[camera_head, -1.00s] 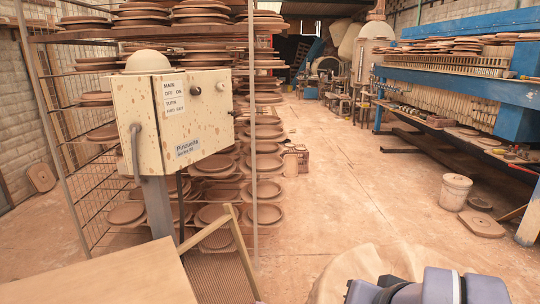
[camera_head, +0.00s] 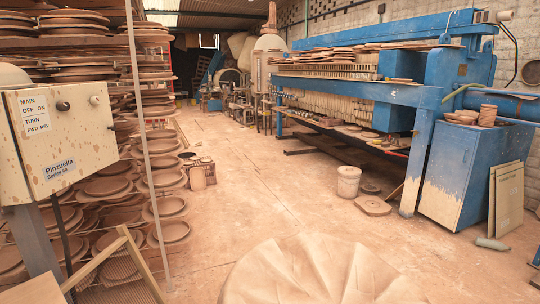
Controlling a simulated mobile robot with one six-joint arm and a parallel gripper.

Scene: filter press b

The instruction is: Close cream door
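A cream, paint-chipped control box (camera_head: 66,137) stands on a grey post at the left edge. I cannot make out a separate cream door, or whether one stands open. My gripper is not in view.
Racks of round brown plates (camera_head: 160,163) stand behind the box. A blue press (camera_head: 430,96), a blue cabinet (camera_head: 461,170) and a white bucket (camera_head: 348,181) are on the right. A cloth-covered round thing (camera_head: 310,272) fills the bottom middle. The central floor (camera_head: 250,170) is clear.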

